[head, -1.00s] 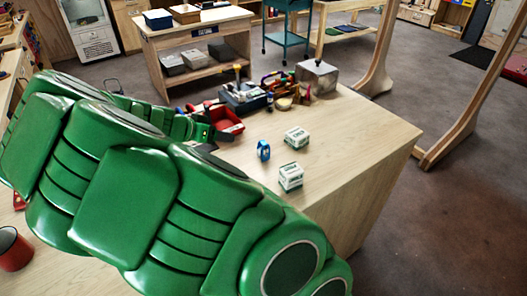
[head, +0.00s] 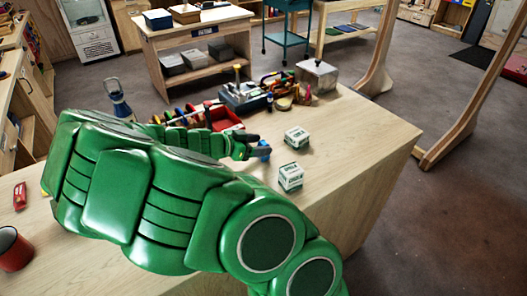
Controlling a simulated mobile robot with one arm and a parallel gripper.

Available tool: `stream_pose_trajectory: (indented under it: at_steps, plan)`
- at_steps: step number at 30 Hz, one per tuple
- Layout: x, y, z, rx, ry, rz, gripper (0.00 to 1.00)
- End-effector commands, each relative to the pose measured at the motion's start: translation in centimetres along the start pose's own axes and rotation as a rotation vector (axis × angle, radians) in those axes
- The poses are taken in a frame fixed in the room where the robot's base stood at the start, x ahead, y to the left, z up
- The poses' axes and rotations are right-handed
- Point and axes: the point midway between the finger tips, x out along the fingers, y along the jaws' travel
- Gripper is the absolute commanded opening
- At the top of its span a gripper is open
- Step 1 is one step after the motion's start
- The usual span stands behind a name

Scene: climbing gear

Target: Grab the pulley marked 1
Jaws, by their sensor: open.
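A small blue pulley (head: 265,151) stands on the wooden table, left of two white and green boxes. Any number on it is too small to read. My gripper (head: 259,149) is at the pulley with its jaws open. The dark fingers partly hide the pulley, and I cannot tell whether they touch it. My green arm reaches across the table from the front.
Two white and green boxes (head: 296,138) (head: 290,177) stand close to the right of the pulley. A red bin (head: 226,117), a grey tool tray (head: 243,98) and a metal box (head: 316,75) crowd the far end. A red mug (head: 12,249) stands at the front left. The table's right side is clear.

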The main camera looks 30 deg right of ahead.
Motion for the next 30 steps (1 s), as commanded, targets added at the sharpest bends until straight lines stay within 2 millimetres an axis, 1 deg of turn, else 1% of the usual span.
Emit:
stream_pose_trajectory:
  at_steps: [3, 9, 12, 18, 19, 30]
  plan:
    - [1.8, 0.2, 0.0, 0.000, 0.001, 0.006, 0.63]
    - [3.7, 0.1, 0.0, -0.001, 0.000, 0.002, 0.63]
    - [4.1, 0.0, 0.0, -0.001, -0.001, 0.001, 0.63]
    - [4.1, 0.0, 0.0, -0.001, 0.000, 0.001, 0.63]
    - [4.1, 0.0, 0.0, -0.001, 0.000, 0.001, 0.61]
    - [4.1, 0.1, 0.0, -0.001, 0.000, 0.001, 0.06]
